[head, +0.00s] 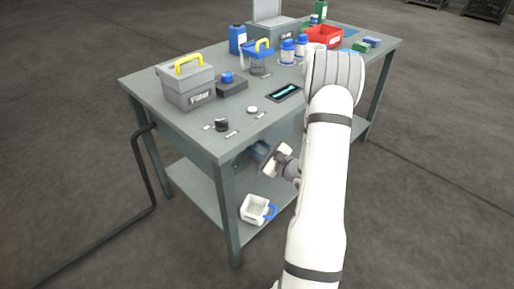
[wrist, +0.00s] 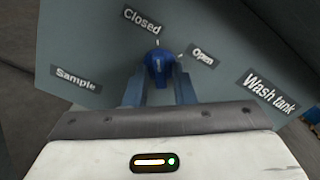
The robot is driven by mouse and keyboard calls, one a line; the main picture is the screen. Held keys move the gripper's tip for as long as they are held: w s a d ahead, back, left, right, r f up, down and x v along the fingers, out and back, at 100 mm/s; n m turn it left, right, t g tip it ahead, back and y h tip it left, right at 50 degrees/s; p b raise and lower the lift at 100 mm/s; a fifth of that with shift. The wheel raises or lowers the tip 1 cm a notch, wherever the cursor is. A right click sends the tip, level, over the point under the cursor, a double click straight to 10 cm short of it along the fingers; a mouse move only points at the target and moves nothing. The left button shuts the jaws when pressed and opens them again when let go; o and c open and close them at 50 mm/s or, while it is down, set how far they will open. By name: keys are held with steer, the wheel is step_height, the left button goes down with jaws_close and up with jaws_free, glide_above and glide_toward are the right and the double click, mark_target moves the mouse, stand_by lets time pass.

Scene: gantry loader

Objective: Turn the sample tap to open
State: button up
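The sample tap (wrist: 158,66) is a blue knob on a grey panel (wrist: 95,50), in the upper middle of the wrist view. A "Closed" label (wrist: 142,20) is above it, with a small white tick below the label. An "Open" label (wrist: 203,56) is to its right, with another tick beside it. The knob's pale mark appears to point up towards the Closed tick. My gripper (wrist: 159,88) is open, its two blue fingers on either side of the knob's lower part; whether they touch it I cannot tell. In the head view the tap is not distinguishable.
A "Sample" label (wrist: 76,80) and a "Wash tank" label (wrist: 270,94) are on the panel. In the head view, my arm reaches beside the grey workbench (head: 185,125), which bears a toolbox (head: 186,88), bottles and a red bin (head: 323,37). A white jug (head: 254,210) stands on the lower shelf.

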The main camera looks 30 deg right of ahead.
jaws_close()
steer(key=shift+m, duration=0.4)
steer(key=m+p, duration=0.2)
steer(key=shift+r+m, duration=0.1)
steer(key=shift+m, duration=0.2)
steer(key=m+p, duration=0.2)
steer(key=m, duration=0.1)
steer(key=shift+m, duration=0.4)
steer(key=m+p, duration=0.2)
steer(key=m, duration=0.1)
steer(key=shift+p, duration=0.35)
steer(key=shift+m+p, duration=0.9)
steer(key=shift+m, duration=0.9)
steer(key=shift+o, duration=1.4)
jaws_free()
